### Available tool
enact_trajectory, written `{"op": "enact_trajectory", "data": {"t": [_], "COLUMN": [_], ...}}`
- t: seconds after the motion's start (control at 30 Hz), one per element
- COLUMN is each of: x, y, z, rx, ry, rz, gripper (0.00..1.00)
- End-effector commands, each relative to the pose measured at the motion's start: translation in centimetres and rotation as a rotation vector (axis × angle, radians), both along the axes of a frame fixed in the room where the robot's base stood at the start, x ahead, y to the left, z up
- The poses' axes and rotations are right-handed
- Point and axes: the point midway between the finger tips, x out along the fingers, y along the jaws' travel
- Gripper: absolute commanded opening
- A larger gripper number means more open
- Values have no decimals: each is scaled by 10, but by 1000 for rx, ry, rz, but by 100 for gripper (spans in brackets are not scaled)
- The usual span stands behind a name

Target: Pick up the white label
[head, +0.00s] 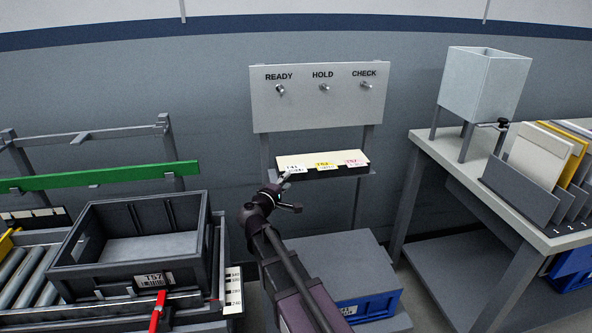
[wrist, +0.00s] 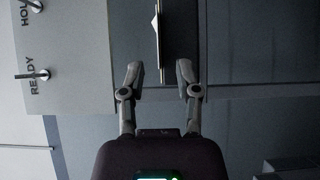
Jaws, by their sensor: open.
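The white label (head: 292,170) sits at the left end of a small shelf (head: 312,159) under the sign board, with dark printing on it. A yellow label (head: 326,166) and a pink label (head: 354,162) sit to its right on the same shelf. My gripper (head: 285,182) is just in front of and below the white label, partly overlapping it in the head view. In the wrist view my gripper (wrist: 158,72) is open and empty, its fingers on either side of the line of the shelf, seen edge-on (wrist: 161,50). A pale sliver shows there; I cannot tell which label it is.
The board (head: 318,98) has three pegs marked READY, HOLD and CHECK. A dark crate (head: 134,240) stands on rollers at left. A table (head: 432,146) at right carries a hopper (head: 482,84) and a file rack (head: 512,188). A grey box top (head: 340,262) lies below the shelf.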

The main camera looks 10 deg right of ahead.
Motion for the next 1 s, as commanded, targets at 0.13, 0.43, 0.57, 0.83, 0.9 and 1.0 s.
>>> {"op": "enact_trajectory", "data": {"t": [0.13, 0.43, 0.57, 0.83, 0.9, 1.0], "x": [2, 25, 36, 41, 41, 41], "y": [-1, -18, -27, -32, -32, -32], "z": [0, 3, 2, 2, 2, 2], "rx": [0, 0, 0, 0, 0, 0], "ry": [0, 0, 0, 0, 0, 0], "rz": [0, -1, -1, 1, 1, 1], "gripper": [42, 42, 42, 42, 42, 42]}}
